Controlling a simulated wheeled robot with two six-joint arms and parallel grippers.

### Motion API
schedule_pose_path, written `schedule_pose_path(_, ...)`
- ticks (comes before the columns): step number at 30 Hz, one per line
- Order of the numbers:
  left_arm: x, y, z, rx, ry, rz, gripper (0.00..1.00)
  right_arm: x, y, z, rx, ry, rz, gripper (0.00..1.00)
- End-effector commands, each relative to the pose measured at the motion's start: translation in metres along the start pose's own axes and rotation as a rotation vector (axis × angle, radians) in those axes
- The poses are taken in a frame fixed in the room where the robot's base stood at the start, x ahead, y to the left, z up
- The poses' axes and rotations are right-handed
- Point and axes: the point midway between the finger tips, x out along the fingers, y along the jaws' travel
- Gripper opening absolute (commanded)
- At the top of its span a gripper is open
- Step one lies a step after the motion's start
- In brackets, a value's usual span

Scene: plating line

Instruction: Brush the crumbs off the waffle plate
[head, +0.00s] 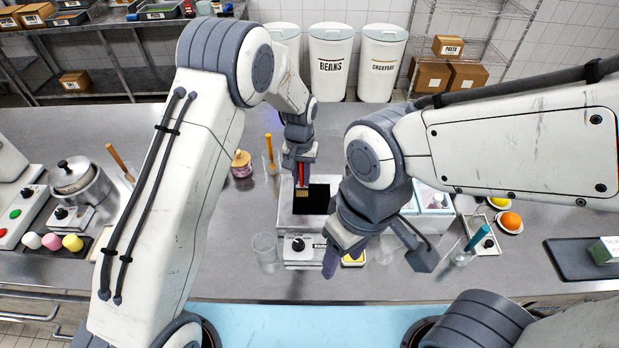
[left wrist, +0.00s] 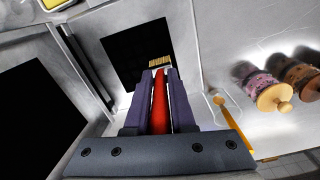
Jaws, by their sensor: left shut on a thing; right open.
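My left gripper (head: 300,160) is shut on a brush with a red handle (head: 301,175) and tan bristles (head: 302,192). The brush points down at the black waffle plate (head: 318,205) of a silver waffle iron (head: 286,218). In the left wrist view the red handle (left wrist: 159,105) sits between the fingers, and the bristles (left wrist: 160,62) overlap the right part of the black plate (left wrist: 130,50). I cannot tell whether they touch it. No crumbs can be made out. My right gripper (head: 376,262) is open and empty, to the right of the iron's front.
A clear cup (head: 264,247) stands left of the iron. A yellow item (head: 353,259) lies near my right gripper. A pink jar (head: 242,163) stands left of my left gripper. An orange (head: 511,220) and a dark tray (head: 575,262) are at the right.

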Motion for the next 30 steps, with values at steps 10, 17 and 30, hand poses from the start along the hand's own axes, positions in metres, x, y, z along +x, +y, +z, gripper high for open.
schedule_pose_path(10,-0.030,0.004,-0.004,0.006,0.001,0.000,0.00,-0.017,-0.001,-0.001,-0.002,0.000,0.000,0.55)
schedule_pose_path(17,-0.051,0.004,-0.004,0.007,0.002,0.000,0.00,-0.031,-0.002,-0.002,-0.003,0.000,0.000,0.55)
schedule_pose_path(30,-0.082,-0.001,-0.003,-0.001,0.000,0.000,0.00,-0.051,-0.004,-0.003,-0.001,0.000,0.000,0.55)
